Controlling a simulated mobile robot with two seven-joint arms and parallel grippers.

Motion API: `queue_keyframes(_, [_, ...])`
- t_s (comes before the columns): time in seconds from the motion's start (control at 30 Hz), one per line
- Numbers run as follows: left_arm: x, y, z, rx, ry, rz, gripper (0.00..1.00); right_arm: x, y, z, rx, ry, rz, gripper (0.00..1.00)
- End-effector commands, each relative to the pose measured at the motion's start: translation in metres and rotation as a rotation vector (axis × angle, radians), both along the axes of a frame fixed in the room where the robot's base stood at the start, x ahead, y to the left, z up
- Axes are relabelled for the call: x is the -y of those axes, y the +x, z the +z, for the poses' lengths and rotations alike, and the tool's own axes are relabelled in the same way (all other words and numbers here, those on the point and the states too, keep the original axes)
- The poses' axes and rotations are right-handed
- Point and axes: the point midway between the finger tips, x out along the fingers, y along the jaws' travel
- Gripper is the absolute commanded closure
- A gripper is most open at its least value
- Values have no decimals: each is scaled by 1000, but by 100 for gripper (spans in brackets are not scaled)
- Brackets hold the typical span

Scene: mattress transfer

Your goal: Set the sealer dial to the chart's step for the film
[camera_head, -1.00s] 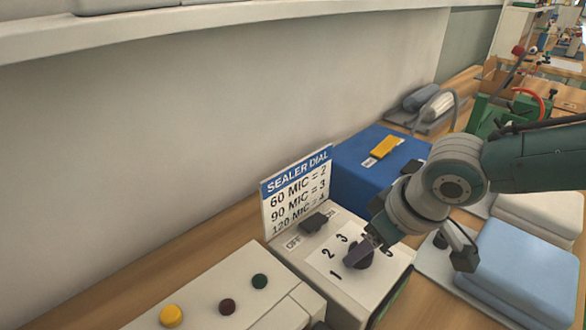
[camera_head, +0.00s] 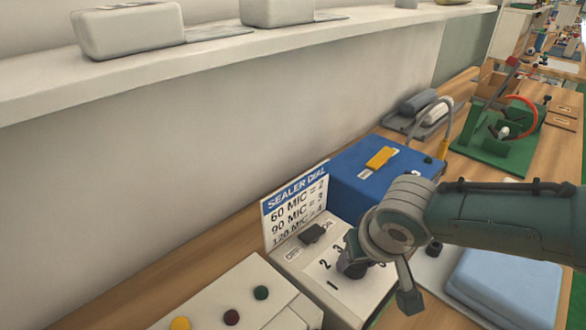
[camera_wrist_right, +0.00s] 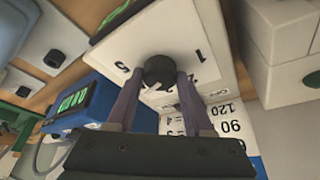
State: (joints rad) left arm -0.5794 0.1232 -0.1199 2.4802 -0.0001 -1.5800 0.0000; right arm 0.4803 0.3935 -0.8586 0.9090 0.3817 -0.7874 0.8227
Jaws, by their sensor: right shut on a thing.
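The sealer (camera_head: 335,295) is a pale box with a round black dial (camera_wrist_right: 160,71) and printed numerals around it. The chart (camera_head: 293,208) stands behind it and reads 60 MIC = 2, 90 MIC = 3, 120 MIC = 4. My right gripper (camera_head: 352,262) is at the dial. In the right wrist view its two fingers (camera_wrist_right: 161,76) are shut on the dial from both sides. Numerals 1 and 5 show clear of the fingers there. Which step the dial points to I cannot tell. My left gripper is not in view.
A blue box (camera_head: 352,185) with a yellow piece on top stands behind my right wrist. A black switch (camera_head: 312,233) sits beside the chart. A panel (camera_head: 245,290) with coloured buttons is at front left. Light blue folded stacks (camera_head: 510,285) lie at right.

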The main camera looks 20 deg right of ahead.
Motion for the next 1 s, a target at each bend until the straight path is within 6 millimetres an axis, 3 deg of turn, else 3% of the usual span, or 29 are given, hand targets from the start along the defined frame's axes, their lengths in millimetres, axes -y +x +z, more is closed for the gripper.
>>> queue_keyframes(0.3, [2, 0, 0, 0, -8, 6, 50, 1, 0, -1, 0, -2, -1, 100])
queue_keyframes(0.33, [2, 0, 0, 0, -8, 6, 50, 1, 0, -1, 0, -2, -1, 47])
queue_keyframes(0.6, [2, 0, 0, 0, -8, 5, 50, 0, 0, 0, 0, -1, 1, 18])
queue_keyframes(0.87, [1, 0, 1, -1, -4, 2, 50, 0, 0, 2, 0, 0, 1, 18])
queue_keyframes(1.0, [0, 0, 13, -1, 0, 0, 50, -1, -5, 16, -1, 0, 2, 18])
